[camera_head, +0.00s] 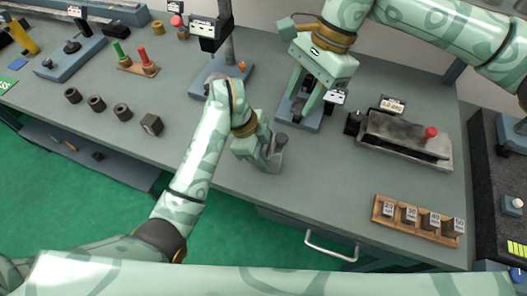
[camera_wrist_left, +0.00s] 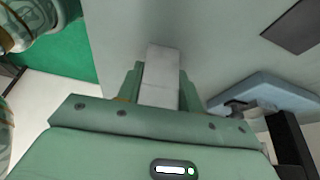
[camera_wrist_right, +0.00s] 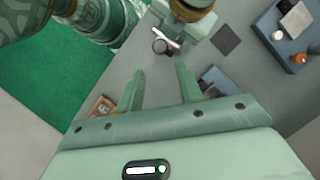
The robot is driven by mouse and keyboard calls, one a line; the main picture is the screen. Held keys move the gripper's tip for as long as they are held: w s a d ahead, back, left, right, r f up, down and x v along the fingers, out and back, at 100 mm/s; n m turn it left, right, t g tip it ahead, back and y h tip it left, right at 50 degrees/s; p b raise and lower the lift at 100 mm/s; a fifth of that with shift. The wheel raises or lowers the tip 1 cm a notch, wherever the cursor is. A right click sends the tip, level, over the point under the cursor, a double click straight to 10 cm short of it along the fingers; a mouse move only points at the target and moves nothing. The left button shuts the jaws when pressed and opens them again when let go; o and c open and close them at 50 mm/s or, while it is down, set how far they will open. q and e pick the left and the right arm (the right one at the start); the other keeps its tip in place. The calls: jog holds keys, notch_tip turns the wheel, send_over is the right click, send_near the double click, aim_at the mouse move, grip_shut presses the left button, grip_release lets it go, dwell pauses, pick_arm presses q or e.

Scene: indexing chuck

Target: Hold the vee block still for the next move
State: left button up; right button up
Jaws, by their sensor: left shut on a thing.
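A grey metal block (camera_head: 275,160), which I take to be the vee block, is at the bench's front edge in the head view. My left gripper (camera_head: 268,153) is shut on it. In the left wrist view the pale block (camera_wrist_left: 161,75) shows between the fingers (camera_wrist_left: 160,90). A dark round piece (camera_head: 281,138) shows at its top, also in the right wrist view (camera_wrist_right: 160,46). The vee itself is hidden. My right gripper (camera_head: 306,98) is open and empty, above a blue-grey base (camera_head: 299,118); its fingers (camera_wrist_right: 160,88) stand apart in the right wrist view.
A grey fixture with a red knob (camera_head: 431,132) stands at the right. A wooden rack (camera_head: 384,219) of numbered blocks lies in front of it. A black-headed stand (camera_head: 207,30) is behind the left gripper. A dark holed block (camera_head: 151,124) sits left. The front middle bench is clear.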

aim_at(282, 140)
jog(key=shift+c, duration=0.3)
jog(key=shift+d+f, duration=0.1)
jog(key=c, duration=0.5)
jog(key=d+f+m+y, duration=0.1)
jog(key=s+d+f+m+y, duration=0.1)
jog(key=d+f+m+y, duration=0.1)
jog(key=shift+d+f+t, duration=0.1)
jog(key=shift+d+t, duration=0.1)
jog(key=shift+t, duration=0.1)
grip_shut()
jog(key=s+d+f+m+t+y, duration=0.2)
jog(key=s+d+m+t+y, duration=0.1)
jog(key=d+m, duration=0.4)
jog(key=w+a+r+x, duration=0.1)
jog(key=x, duration=1.1)
jog(key=shift+w+a+r+n, duration=0.2)
jog(key=shift+w+r+n, duration=0.1)
jog(key=shift+r, duration=0.1)
